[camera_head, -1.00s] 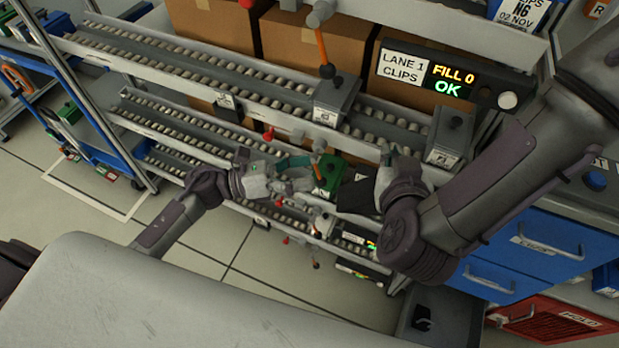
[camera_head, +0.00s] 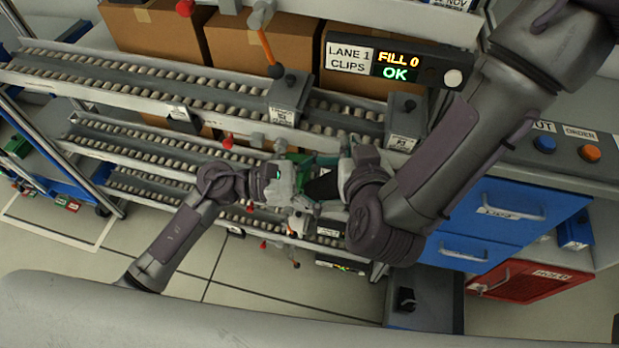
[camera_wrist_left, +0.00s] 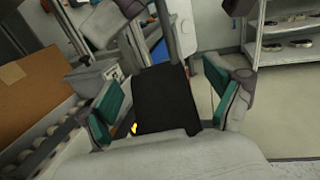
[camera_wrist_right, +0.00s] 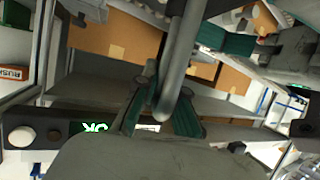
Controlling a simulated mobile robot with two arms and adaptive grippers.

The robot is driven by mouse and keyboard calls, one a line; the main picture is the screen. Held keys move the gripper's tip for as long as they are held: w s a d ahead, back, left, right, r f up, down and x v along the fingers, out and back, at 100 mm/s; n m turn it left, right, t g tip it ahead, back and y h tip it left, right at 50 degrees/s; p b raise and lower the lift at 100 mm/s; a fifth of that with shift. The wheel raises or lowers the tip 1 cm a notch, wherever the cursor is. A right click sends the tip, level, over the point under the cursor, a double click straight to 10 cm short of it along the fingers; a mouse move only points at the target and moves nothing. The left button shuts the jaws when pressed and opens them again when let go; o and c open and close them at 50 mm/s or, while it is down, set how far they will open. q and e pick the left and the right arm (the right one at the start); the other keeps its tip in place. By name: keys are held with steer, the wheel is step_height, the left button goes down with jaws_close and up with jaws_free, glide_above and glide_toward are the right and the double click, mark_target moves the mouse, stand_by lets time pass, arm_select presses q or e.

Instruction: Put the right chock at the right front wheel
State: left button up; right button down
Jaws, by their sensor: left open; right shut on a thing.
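A black chock (camera_head: 322,186) is between my two grippers in the head view, in front of the roller lanes. My right gripper (camera_wrist_right: 161,116) is shut on a curved grey bar (camera_wrist_right: 181,60), which looks like the chock's handle. In the left wrist view, the black body of the chock (camera_wrist_left: 165,103) is between the spread teal-padded fingers of my left gripper (camera_wrist_left: 168,98). The left gripper is open; whether its pads touch the chock I cannot tell. I cannot make out the right front wheel in any view.
Roller lanes (camera_head: 150,82) run across the scene, with cardboard boxes (camera_head: 255,45) behind. A lane display (camera_head: 395,62) is above my right gripper. Blue drawers (camera_head: 510,212) and a red drawer (camera_head: 530,284) stand at right. A wheeled blue cart (camera_head: 50,172) is at left. Floor (camera_head: 260,280) shows below the lanes.

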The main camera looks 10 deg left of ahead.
arm_select(q)
steer(key=shift+w+d, duration=0.1)
steer(key=shift+d, duration=0.5)
steer(key=c, duration=1.2)
steer(key=shift+c, duration=1.2)
arm_select(e)
steer(key=c, duration=1.7)
jaws_free()
steer(key=o, duration=0.5)
